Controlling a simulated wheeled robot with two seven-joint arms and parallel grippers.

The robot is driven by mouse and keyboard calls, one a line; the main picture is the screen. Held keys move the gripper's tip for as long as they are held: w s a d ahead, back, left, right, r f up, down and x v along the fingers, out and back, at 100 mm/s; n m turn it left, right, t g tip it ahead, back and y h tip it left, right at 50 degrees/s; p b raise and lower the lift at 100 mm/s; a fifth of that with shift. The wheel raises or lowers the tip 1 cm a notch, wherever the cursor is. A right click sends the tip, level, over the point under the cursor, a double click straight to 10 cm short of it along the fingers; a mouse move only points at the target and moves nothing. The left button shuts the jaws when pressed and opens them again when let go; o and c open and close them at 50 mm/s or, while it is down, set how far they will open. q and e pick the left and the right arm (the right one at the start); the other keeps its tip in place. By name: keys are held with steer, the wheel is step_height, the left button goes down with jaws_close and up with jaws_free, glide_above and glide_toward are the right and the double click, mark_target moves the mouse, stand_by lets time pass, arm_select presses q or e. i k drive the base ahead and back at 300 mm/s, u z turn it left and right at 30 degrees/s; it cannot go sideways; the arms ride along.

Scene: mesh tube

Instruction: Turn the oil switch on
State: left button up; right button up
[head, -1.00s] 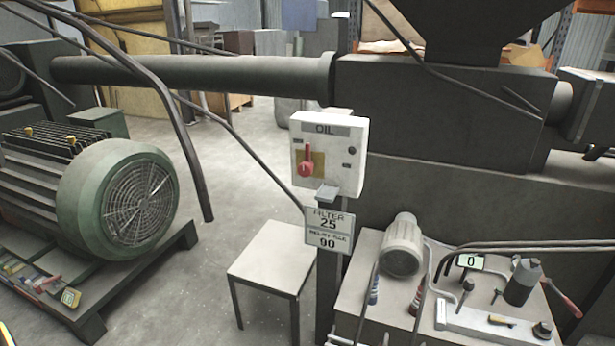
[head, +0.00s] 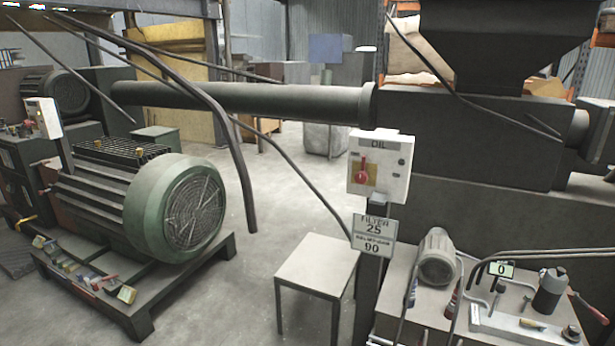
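The oil switch is a red knob (head: 362,177) on a yellow plate, on the front of a white box labelled OIL (head: 381,164). The box stands on a dark post beside the large grey machine, right of the picture's middle. The knob's handle looks roughly upright; its exact setting is too small to read. A sign reading FILTER 25 and 90 (head: 373,235) hangs below the box. Neither of my grippers shows in the head view.
A small white table (head: 316,265) stands left of the post. A green motor (head: 180,208) on a dark pallet is at the left. A bench with a small motor (head: 437,258), bottles and tools is at the lower right. Open floor (head: 262,215) lies between.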

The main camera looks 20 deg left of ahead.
mark_target(360, 178)
steer(key=u, duration=0.95)
steer(key=i, duration=0.4)
